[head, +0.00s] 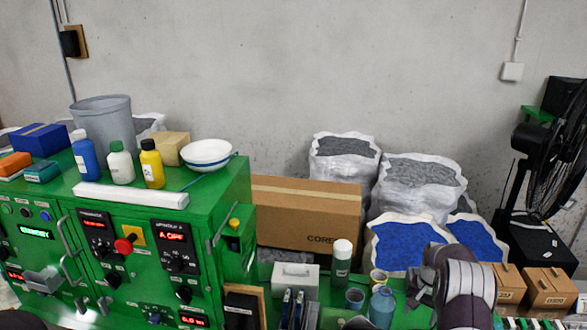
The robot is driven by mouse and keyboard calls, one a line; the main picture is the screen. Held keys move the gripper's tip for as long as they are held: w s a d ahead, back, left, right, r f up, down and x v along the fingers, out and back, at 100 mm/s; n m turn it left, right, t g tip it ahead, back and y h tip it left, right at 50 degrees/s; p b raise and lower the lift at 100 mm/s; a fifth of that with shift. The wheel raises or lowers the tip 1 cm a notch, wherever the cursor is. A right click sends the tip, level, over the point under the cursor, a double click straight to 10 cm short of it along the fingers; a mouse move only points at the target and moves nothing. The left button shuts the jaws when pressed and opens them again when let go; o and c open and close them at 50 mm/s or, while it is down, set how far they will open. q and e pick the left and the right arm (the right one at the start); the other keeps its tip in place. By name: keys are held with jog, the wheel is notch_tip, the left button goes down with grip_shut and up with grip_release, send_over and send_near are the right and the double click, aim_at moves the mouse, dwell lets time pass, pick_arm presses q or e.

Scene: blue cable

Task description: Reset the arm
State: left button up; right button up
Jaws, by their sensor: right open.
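My right arm (468,282) rises at the lower right, with a dark grey and whitish shell. My right gripper (418,291) is at its left side, small and dark, open, with nothing seen between its fingers. It is just right of a blue bottle (382,307) and a small cup (379,278), over the green bench top (410,312). Whether it touches anything there cannot be told. My left arm and left gripper are out of view.
A green control cabinet (130,225) with bottles and a bowl on top fills the left. Several cartons (550,288) stand right of my arm. Sacks of blue granules (405,245) and a black fan (555,150) are behind. The air above the arm is free.

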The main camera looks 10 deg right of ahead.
jog(key=s+a+r+n+t, duration=0.1)
jog(key=s+a+r+n, duration=0.2)
jog(key=a+r, duration=0.75)
jog(key=s+a+r+n+t, duration=0.1)
jog(key=s+a+r+n, duration=0.2)
jog(key=s+a, duration=0.55)
jog(key=s+a+r+n, duration=0.3)
jog(key=s+a, duration=0.3)
jog(key=s, duration=0.6)
pick_arm(q)
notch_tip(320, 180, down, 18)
jog(key=b, duration=1.8)
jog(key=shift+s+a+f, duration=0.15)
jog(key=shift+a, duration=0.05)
pick_arm(e)
notch_tip(320, 180, down, 20)
jog(key=s, duration=0.2)
jog(key=shift+s+a+g, duration=0.2)
jog(key=shift+a+g, duration=0.05)
jog(key=shift+g, duration=0.15)
